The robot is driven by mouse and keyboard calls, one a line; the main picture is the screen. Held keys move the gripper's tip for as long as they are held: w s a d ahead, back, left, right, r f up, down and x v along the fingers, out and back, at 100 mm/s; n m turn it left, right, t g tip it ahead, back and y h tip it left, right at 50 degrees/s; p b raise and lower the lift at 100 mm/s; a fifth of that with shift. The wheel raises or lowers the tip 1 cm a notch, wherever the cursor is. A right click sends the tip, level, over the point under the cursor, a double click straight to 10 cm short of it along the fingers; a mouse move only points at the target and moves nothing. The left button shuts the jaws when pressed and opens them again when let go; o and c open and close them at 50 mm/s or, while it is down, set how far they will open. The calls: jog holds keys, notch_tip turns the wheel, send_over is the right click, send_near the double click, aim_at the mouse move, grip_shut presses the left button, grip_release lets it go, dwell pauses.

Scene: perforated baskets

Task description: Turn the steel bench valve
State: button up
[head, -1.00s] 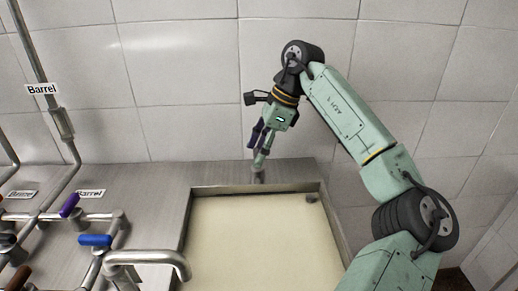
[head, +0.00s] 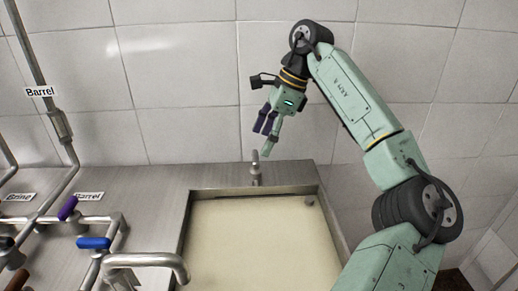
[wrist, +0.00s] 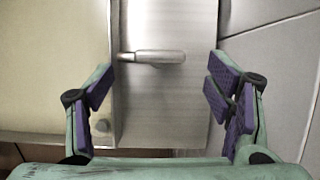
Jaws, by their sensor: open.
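The steel bench valve (head: 255,170) is a small grey metal fitting on the steel strip behind the basin. In the wrist view its lever (wrist: 152,57) lies sideways, with its left end reaching over the basin's edge. My gripper (head: 264,140) is open and empty, above the valve and apart from it, pointing down. In the wrist view my gripper (wrist: 158,90) has its purple-padded fingers spread wide, with the lever farther off between their lines. Nothing hides the valve in the head view.
The basin (head: 324,215) holds pale liquid. A steel spout (head: 150,258) reaches over its left side. Pipes with a blue handle (head: 93,243) and a purple handle (head: 68,208) stand left. The tiled wall (head: 190,80) rises close behind the valve.

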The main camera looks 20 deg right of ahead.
jog(key=v, duration=0.7)
jog(key=shift+r, duration=0.2)
jog(key=shift+d, duration=0.1)
